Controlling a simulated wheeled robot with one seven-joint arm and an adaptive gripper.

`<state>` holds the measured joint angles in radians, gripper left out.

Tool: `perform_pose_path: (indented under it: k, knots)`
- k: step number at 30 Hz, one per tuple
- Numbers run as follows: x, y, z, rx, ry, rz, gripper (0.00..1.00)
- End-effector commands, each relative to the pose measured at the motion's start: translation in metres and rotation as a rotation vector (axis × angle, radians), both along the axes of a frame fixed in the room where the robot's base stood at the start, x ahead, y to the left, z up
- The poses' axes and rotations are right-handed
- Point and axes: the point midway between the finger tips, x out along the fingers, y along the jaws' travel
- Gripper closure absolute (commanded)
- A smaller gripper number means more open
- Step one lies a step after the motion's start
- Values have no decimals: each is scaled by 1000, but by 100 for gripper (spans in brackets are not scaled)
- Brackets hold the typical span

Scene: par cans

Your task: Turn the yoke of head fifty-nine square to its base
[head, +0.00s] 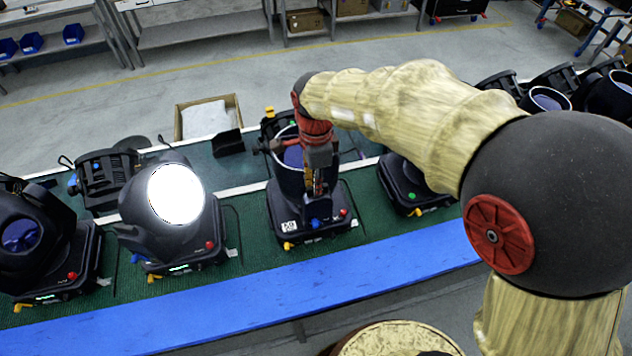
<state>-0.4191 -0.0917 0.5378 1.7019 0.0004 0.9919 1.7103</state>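A black moving head stands in the middle of the green bench, with a white label on the front of its base (272,210). The label is too small for me to read surely as fifty-nine. Its round head (286,178) points up and shows a bluish lens with a pale rim. Its yoke is dark and largely hidden by the head and my arm, so I cannot tell its angle to the base. My gripper (317,193) points down at the front of this head, just above the base. Its fingers are too small and dark to show whether they are open or touching the yoke.
A head with a glowing white lens (176,194) stands to the left, and a dark one (30,235) beyond it. Another base (402,190) stands close on the right, partly behind my arm. A blue strip (250,303) runs along the bench's front. A box (236,108) stands behind.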

Motion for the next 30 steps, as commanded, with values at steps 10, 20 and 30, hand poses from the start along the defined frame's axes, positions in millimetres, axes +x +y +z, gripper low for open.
perform_pose_path:
  k: [10, 20, 30]
  knots:
    - [0, 0, 8, 0, -1, 0, 82]
    - [1, 0, 69, 1, -3, 1, 82]
    - [0, 0, 115, 0, 0, 0, 82]
